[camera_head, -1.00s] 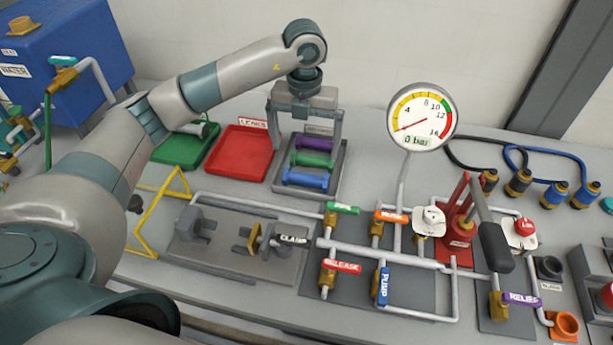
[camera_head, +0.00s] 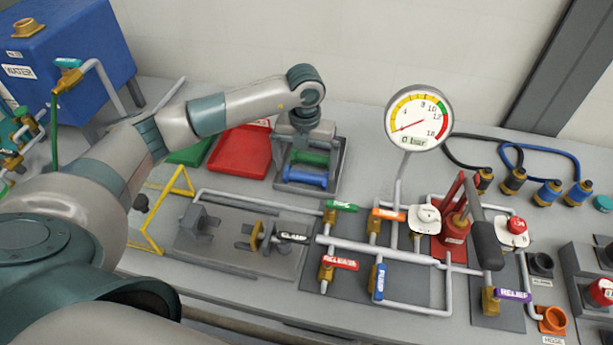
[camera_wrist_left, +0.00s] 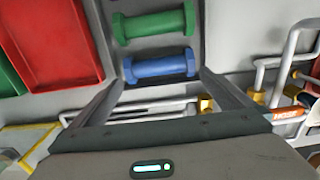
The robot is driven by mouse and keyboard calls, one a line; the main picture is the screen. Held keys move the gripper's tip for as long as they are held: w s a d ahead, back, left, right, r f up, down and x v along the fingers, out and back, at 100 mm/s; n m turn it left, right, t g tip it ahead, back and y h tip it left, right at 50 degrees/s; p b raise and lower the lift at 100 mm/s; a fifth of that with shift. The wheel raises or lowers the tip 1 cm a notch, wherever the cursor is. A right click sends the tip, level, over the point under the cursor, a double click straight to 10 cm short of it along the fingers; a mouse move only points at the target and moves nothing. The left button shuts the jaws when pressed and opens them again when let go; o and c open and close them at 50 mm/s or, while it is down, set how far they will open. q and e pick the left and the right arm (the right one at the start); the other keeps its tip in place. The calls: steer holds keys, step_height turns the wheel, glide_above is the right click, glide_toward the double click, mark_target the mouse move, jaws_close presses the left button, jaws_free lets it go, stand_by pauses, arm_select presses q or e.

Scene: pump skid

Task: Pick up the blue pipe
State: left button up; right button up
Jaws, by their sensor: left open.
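The blue pipe (camera_head: 305,178) lies in the front of a grey tray (camera_head: 333,186). The green pipe (camera_head: 310,158) lies just behind it. My left gripper (camera_head: 303,150) is above the tray, pointing down, with its fingers apart and nothing between them. In the head view it hides the rear of the tray. In the left wrist view the blue pipe (camera_wrist_left: 160,67) lies crosswise just beyond the open fingers (camera_wrist_left: 155,85), with the green pipe (camera_wrist_left: 154,24) farther off. My right gripper is not in view.
A red tray (camera_head: 240,153) and a partly hidden green tray (camera_head: 190,153) lie left of the pipe tray. In front is a clamp (camera_head: 262,236) on a grey plate. To the right are valves, piping and a pressure gauge (camera_head: 418,119) reading 0 bar.

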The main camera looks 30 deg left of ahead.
mark_target(306, 175)
arm_select(q)
steer(key=shift+w+f+p, duration=0.15)
steer(key=shift+f+p, duration=0.45)
step_height(306, 175, down, 3)
steer(key=shift+w+r+p, duration=0.1)
steer(key=shift+p, duration=0.65)
steer(key=shift+f, duration=0.45)
steer(key=shift+c, duration=0.3)
steer(key=shift+w, duration=0.1)
steer(key=c, duration=1)
